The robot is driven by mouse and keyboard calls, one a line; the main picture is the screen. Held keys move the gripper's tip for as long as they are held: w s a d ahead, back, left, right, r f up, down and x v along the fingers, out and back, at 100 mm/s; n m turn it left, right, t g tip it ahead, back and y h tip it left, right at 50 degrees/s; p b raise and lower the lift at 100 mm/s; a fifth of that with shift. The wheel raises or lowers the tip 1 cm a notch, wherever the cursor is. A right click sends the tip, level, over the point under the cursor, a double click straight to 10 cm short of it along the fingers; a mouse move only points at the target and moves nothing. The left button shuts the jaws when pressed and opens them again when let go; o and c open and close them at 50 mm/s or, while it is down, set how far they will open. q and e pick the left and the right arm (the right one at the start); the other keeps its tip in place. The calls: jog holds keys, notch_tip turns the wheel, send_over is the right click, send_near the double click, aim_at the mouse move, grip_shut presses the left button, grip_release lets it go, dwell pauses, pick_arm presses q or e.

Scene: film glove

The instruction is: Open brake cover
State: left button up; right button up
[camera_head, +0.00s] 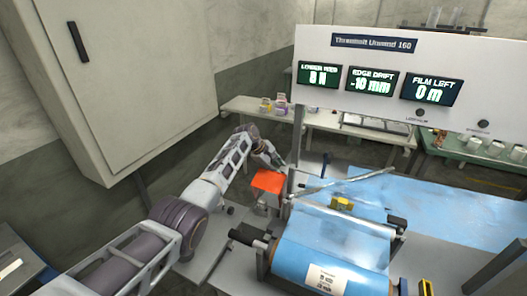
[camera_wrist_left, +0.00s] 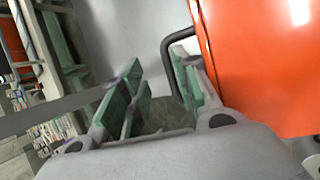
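The orange brake cover (camera_head: 268,181) sits beside the machine's left post in the head view. In the left wrist view the cover (camera_wrist_left: 262,70) fills the right side, and a dark bent handle (camera_wrist_left: 167,48) stands out from its edge. My left gripper (camera_head: 270,157) is just above and behind the cover in the head view. In the wrist view its green-padded fingers (camera_wrist_left: 156,75) are apart. The handle is close to the right finger, partly hidden behind it, and I cannot tell whether they touch. My right gripper is not in view.
The machine's display panel (camera_head: 385,72) reads 8 N, -10 mm and 0 m. A blue film roll (camera_head: 318,258) lies at the front, with blue film (camera_head: 450,215) to the right. A grey cabinet (camera_head: 125,85) hangs at left. A bench (camera_head: 325,118) stands behind.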

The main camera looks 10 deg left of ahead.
pick_arm(q)
jog(key=v, duration=0.4)
jog(key=shift+w+a+r, duration=0.25)
jog(key=shift+w+a, duration=0.05)
jog(key=shift+a, duration=0.25)
jog(key=shift+s+a+r, duration=0.2)
jog(key=shift+s+r, duration=0.05)
jog(key=shift+r, duration=0.35)
jog(key=shift+s+a+r, duration=0.15)
jog(key=shift+s+r, duration=0.1)
jog(key=shift+r, duration=0.35)
jog(key=shift+v, duration=2.15)
jog(key=shift+s+d, duration=0.15)
jog(key=shift+s, duration=0.1)
